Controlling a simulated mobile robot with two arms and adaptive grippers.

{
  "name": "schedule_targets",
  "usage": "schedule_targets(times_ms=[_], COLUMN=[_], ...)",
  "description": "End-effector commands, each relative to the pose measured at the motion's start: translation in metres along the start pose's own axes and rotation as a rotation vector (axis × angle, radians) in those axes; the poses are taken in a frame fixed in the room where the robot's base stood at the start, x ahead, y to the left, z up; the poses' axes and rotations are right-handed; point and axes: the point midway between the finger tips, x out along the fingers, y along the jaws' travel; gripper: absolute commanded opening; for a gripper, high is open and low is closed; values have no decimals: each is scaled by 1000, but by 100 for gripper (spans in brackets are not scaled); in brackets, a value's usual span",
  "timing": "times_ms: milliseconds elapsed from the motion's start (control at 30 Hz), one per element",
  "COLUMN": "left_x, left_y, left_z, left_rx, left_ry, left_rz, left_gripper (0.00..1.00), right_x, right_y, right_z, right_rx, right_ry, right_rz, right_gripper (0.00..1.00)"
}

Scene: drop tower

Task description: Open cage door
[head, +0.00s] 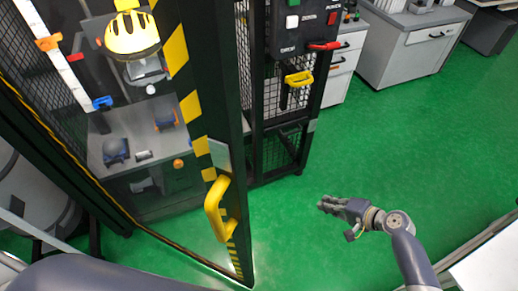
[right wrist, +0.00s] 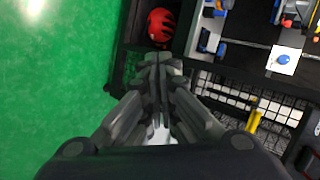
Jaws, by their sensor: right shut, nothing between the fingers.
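The cage door is a tall dark frame with yellow stripes (head: 191,106) and mesh, at the left in the head view. A yellow handle (head: 214,208) sits on its edge post. Green floor shows between the lower part of this post and the dark mesh frame behind it; I cannot tell the door's exact angle. My right gripper (head: 324,205) is shut and empty, over the floor to the right of the handle and apart from it. It also shows shut in the right wrist view (right wrist: 156,62). My left gripper is out of view.
A control panel (head: 301,28) with a red lever (head: 324,46) and a second yellow handle (head: 299,78) is on the dark mesh frame. A yellow helmet (head: 131,34) shows behind the door. Grey cabinets (head: 404,44) stand at the back. Green floor is clear around my right gripper.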

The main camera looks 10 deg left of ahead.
Motion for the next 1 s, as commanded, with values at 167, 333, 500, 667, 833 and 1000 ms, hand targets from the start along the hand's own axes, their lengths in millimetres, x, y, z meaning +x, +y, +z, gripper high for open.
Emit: schedule_targets(times_ms=[167,333,500,667,833,1000], left_x=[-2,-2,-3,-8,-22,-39], left_y=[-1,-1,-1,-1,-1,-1], left_z=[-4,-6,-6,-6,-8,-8], left_rx=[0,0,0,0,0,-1], left_ry=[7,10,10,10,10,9], left_rz=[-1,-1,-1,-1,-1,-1], left_gripper=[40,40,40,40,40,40], right_x=[-65,-140,-182,-183,-166,-142], right_y=[-179,-279,-314,-325,-343,-363], right_z=[10,56,85,95,110,131], right_rx=[-14,-78,-122,-126,-125,-124], right_ry=[-209,-445,-575,-598,-597,-596], right_rz=[-347,-551,-629,-641,-643,-643], right_gripper=[0,0,0,0,0,0])
